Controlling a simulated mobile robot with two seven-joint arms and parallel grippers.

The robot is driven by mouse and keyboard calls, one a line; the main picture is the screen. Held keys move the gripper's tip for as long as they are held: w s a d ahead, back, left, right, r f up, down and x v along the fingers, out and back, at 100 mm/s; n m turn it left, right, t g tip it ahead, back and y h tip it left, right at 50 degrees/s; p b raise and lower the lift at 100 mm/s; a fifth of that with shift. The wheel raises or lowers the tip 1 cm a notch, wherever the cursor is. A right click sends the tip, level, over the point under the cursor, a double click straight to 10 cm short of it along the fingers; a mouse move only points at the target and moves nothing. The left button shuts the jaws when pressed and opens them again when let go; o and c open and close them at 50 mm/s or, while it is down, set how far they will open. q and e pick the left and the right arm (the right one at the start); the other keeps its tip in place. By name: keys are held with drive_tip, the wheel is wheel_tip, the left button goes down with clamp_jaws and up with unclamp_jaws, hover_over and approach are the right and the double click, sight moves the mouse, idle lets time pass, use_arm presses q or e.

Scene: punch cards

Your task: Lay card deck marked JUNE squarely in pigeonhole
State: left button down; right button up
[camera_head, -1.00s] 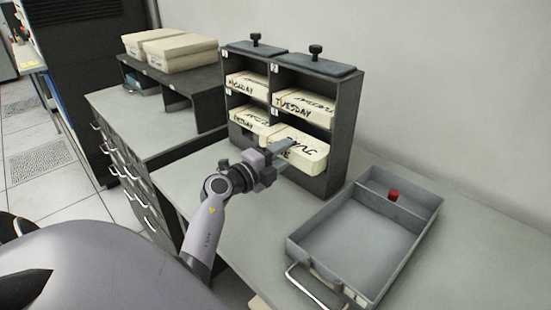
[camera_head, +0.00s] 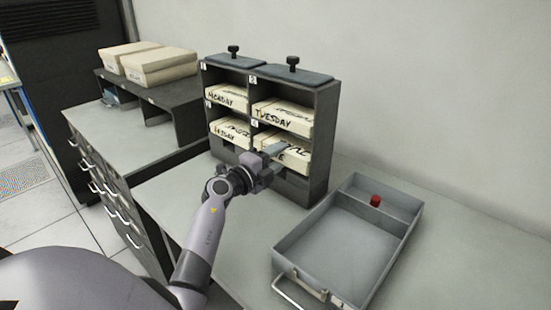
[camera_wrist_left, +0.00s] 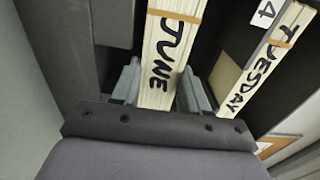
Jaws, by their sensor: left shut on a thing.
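The cream card deck marked JUNE (camera_head: 299,150) is in the lower right pigeonhole of the dark rack (camera_head: 321,140). My left gripper (camera_head: 275,150) is at its front, shut on it. In the left wrist view the JUNE deck (camera_wrist_left: 163,52) stands between the two grey fingers of the left gripper (camera_wrist_left: 160,88), with its lettered edge facing the camera. The back of the deck is hidden inside the rack, so I cannot tell how squarely it lies. My right gripper is not in view.
The deck marked TUESDAY (camera_head: 284,116) fills the hole above, MONDAY (camera_head: 228,99) the upper left; another deck (camera_head: 231,130) is lower left. A grey tray (camera_head: 345,288) with a red object (camera_head: 375,200) stands at the right. More decks (camera_head: 160,68) lie on a dark shelf at the left.

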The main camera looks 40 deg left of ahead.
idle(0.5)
use_arm(q)
drive_tip(key=shift+f, duration=0.2)
drive_tip(key=c, duration=0.6)
unclamp_jaws()
drive_tip(key=shift+o, duration=0.6)
drive_tip(key=shift+f, duration=0.2)
drive_tip(key=s, duration=0.7)
drive_tip(key=shift+a+r, duration=0.15)
drive_tip(key=shift+a, duration=0.15)
drive_tip(key=shift+s, duration=0.1)
